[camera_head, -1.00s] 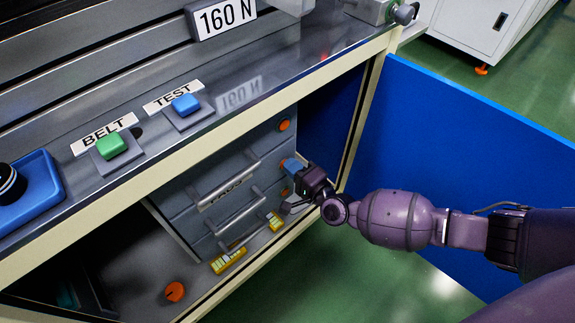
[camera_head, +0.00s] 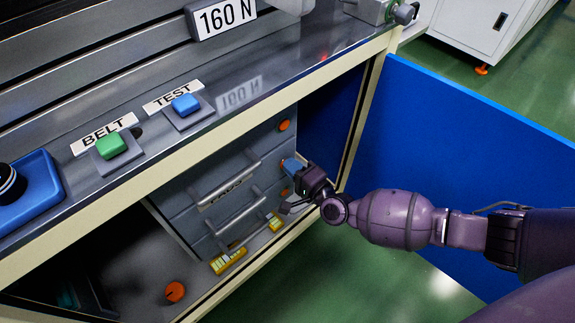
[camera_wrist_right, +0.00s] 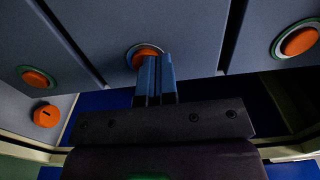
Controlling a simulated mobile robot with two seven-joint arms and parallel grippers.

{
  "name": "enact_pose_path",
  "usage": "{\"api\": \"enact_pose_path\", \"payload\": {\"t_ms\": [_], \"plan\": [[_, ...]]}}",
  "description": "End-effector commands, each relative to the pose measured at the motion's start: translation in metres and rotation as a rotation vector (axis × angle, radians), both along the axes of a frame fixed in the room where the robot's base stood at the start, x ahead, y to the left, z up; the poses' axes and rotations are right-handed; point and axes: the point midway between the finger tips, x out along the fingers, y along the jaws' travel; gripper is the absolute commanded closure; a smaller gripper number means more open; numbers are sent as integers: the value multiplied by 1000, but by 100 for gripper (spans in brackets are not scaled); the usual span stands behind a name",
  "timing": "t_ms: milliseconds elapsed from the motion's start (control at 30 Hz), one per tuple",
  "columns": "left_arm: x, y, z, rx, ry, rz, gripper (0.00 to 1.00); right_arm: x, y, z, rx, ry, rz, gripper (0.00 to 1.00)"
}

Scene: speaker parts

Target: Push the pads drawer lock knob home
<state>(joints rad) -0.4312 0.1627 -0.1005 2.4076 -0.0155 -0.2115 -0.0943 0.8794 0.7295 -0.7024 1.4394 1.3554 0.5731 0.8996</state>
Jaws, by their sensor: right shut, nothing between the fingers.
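The grey drawer unit (camera_head: 233,165) stands inside the cabinet; its middle drawer front carries a label that seems to read PADS. The tips look against the knob, but contact and the knob's depth are not clear. My left gripper is not in view.
Similar orange knobs sit on the top drawer (camera_head: 284,125) and lower drawer (camera_wrist_right: 36,77). Another orange knob (camera_head: 175,292) is on the cabinet floor. Yellow-marked pieces (camera_head: 228,261) lie before the drawers. The blue door (camera_head: 465,160) stands open at right; the bench edge (camera_head: 180,150) overhangs.

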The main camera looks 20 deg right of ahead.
Motion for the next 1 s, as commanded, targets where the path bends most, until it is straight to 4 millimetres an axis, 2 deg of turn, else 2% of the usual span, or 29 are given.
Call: {"api": "enact_pose_path", "payload": {"t_ms": [333, 1000], "plan": [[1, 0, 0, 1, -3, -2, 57, 3, 1, 2, 0, -3, -1, 100], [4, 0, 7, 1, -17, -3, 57, -23, -9, 1, 0, -1, -1, 100]]}}
